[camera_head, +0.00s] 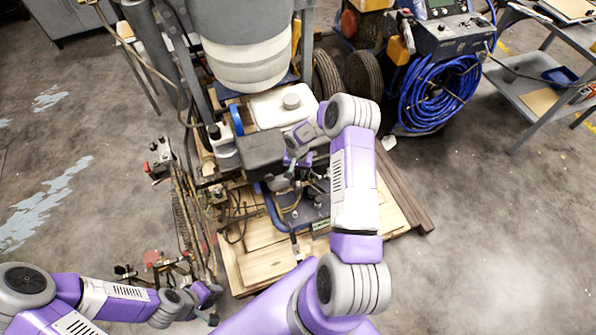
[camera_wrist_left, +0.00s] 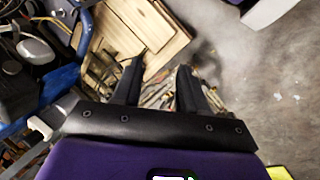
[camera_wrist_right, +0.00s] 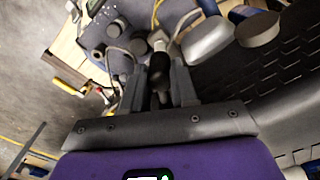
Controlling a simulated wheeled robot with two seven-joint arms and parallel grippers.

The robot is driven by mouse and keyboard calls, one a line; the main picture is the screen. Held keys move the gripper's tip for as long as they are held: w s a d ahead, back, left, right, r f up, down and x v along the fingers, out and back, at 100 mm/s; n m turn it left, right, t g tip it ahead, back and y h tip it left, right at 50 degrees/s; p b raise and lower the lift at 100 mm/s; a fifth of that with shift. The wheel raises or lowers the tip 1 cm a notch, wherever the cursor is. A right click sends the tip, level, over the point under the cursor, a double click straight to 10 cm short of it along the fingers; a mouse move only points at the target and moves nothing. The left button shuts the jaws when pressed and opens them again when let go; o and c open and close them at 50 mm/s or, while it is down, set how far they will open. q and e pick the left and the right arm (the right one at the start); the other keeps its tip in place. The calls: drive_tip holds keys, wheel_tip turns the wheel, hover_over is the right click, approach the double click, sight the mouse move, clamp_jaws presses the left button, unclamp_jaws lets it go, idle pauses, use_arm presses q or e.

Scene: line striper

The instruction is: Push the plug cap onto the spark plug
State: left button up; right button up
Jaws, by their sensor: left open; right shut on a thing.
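My right gripper (camera_wrist_right: 160,72) is shut on a black, elongated piece, seemingly the plug cap (camera_wrist_right: 158,80), in the right wrist view. A small pale part, perhaps the spark plug (camera_wrist_right: 157,41), shows just beyond the cap's far end; I cannot tell whether they touch. In the head view my right gripper (camera_head: 291,178) is over the engine area in the middle of the machine, and the cap is too small to make out there. My left gripper (camera_wrist_left: 160,72) is open and empty, low at the front left in the head view (camera_head: 212,304).
The line striper's white tank (camera_head: 284,106) and large bucket (camera_head: 245,55) stand behind the engine. A grey rounded engine part (camera_wrist_right: 207,40) is close to the right gripper. The machine stands on a wooden pallet (camera_head: 262,262). Hoses and valves crowd its left side; open floor is at right.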

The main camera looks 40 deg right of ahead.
use_arm(q)
drive_tip(key=shift+r+p, duration=0.6)
idle(1.6)
drive_tip(key=shift+r+p, duration=0.35)
drive_tip(key=shift+r+p, duration=1.05)
idle(2.8)
drive_tip(key=shift+r+p, duration=0.3)
drive_tip(key=shift+p, duration=0.05)
drive_tip(key=shift+r, duration=0.25)
idle(1.0)
